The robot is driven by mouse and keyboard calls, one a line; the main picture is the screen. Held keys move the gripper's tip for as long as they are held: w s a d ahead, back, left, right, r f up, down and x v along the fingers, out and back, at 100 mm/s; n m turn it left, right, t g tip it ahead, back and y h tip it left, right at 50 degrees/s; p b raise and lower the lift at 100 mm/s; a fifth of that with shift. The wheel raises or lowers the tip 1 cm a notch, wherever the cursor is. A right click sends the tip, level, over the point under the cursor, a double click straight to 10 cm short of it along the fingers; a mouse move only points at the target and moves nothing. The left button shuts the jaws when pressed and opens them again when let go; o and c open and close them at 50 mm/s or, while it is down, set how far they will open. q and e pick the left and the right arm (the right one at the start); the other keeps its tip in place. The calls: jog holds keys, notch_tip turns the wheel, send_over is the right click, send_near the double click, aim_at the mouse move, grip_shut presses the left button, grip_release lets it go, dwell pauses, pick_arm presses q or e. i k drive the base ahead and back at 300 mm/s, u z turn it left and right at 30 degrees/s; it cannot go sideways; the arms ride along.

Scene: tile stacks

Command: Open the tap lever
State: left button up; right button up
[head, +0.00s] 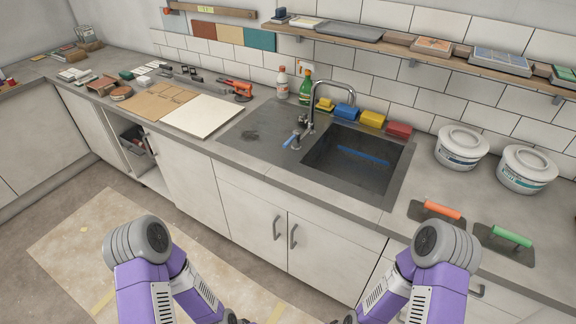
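The chrome tap (312,108) stands at the back left of the sink basin, and its arched spout reaches right over the basin. A small dark lever-like part (302,119) sits on the left side of the tap's body; whether it is open or shut is too small to tell. No water is visible from the spout. Both my purple arms are folded at the bottom of the head view, well in front of the sink.
The dark sink (350,162) holds a blue strip. A small blue-handled item (289,139) lies left of the basin. Bottles (305,87) and coloured sponges (372,119) stand behind. White tubs (461,148) and two handled trowels (441,210) are at right. A shelf (400,47) hangs above.

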aim_at(296, 134)
jog(key=u, duration=1.35)
jog(key=i, duration=0.8)
jog(key=z, duration=0.1)
